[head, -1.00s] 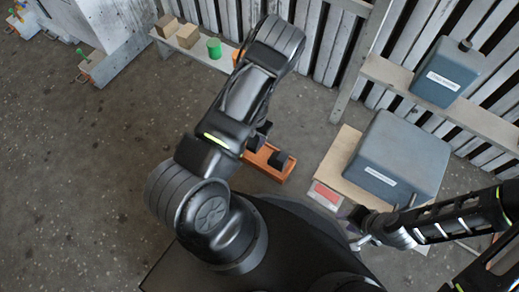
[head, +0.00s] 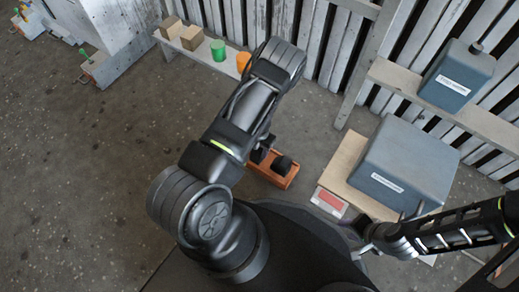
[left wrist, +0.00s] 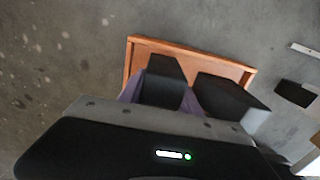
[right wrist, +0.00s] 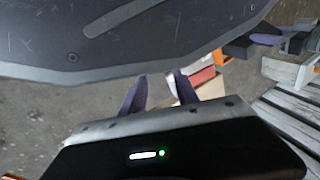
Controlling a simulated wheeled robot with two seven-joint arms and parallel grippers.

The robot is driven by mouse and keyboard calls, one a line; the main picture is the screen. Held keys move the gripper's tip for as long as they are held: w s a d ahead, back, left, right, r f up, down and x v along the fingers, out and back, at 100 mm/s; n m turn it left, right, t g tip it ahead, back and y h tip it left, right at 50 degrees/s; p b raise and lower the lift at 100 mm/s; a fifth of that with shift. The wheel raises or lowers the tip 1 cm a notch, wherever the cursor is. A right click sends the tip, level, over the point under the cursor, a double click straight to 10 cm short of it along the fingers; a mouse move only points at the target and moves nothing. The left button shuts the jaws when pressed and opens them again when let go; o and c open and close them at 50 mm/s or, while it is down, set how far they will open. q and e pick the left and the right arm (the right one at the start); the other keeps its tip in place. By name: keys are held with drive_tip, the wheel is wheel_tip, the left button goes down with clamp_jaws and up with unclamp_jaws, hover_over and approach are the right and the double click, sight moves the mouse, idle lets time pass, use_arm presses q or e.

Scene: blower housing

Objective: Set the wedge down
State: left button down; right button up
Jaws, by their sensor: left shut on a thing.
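An orange tray (head: 284,184) lies on the floor below my left gripper (head: 262,156); it also shows in the left wrist view (left wrist: 190,51). My left gripper (left wrist: 163,97) is shut on a dark block, which I take for the wedge (left wrist: 165,80), over the tray. Whether the wedge touches the tray floor I cannot tell. A second black block (left wrist: 232,96) is to its right at the tray, also seen in the head view (head: 283,165). My right gripper (right wrist: 160,85) is open and empty, by the red-marked box.
A large grey box (head: 405,165) rests on a board at right, with a red-and-white item (head: 329,201) before it. A smaller grey box (head: 457,75) is on a bench. A green cylinder (head: 218,50), orange piece (head: 243,60) and brown blocks (head: 191,37) stand on a shelf.

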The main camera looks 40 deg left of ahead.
use_arm(q)
drive_tip(key=shift+f, duration=0.15)
drive_tip(key=c, duration=0.8)
unclamp_jaws()
drive_tip(key=shift+c, duration=0.2)
drive_tip(key=shift+r, duration=0.2)
wheel_tip(320, 180, up, 11)
drive_tip(key=p, duration=0.5)
drive_tip(key=shift+r+p, duration=0.3)
drive_tip(key=shift+r, duration=0.2)
drive_tip(key=shift+s, duration=0.1)
